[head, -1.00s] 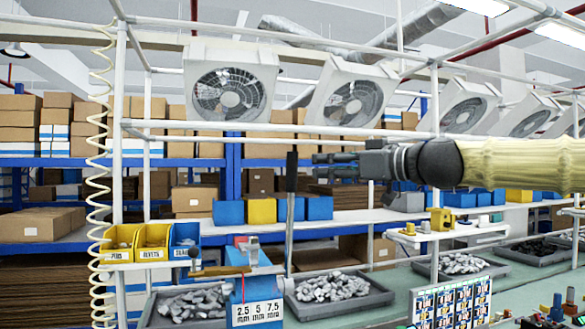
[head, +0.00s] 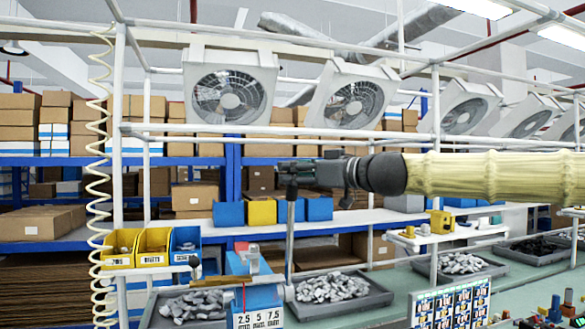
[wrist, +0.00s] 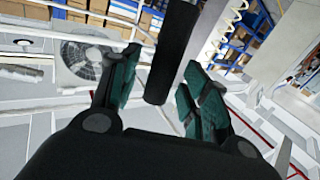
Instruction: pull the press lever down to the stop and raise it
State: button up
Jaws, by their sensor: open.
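The press (head: 258,292) is a blue block with a "2.5 5 7.5" mm label at the lower middle of the head view. Its lever (head: 290,240) is a grey rod standing nearly upright at the press's right side. The lever's dark handle is mostly covered by my gripper (head: 288,172) in the head view. In the wrist view the black handle (wrist: 172,50) lies between the teal pads of my open gripper (wrist: 160,72), with gaps visible on both sides.
Grey trays of metal parts (head: 370,302) stand beside the press. A white frame post (head: 435,180) stands to the right. A printed panel (head: 450,305) is at the lower right.

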jog(key=shift+w+a, duration=0.4)
jog(key=shift+a, duration=0.05)
grip_shut()
jog(key=shift+s+f+b, duration=0.15)
jog(key=shift+b, duration=0.15)
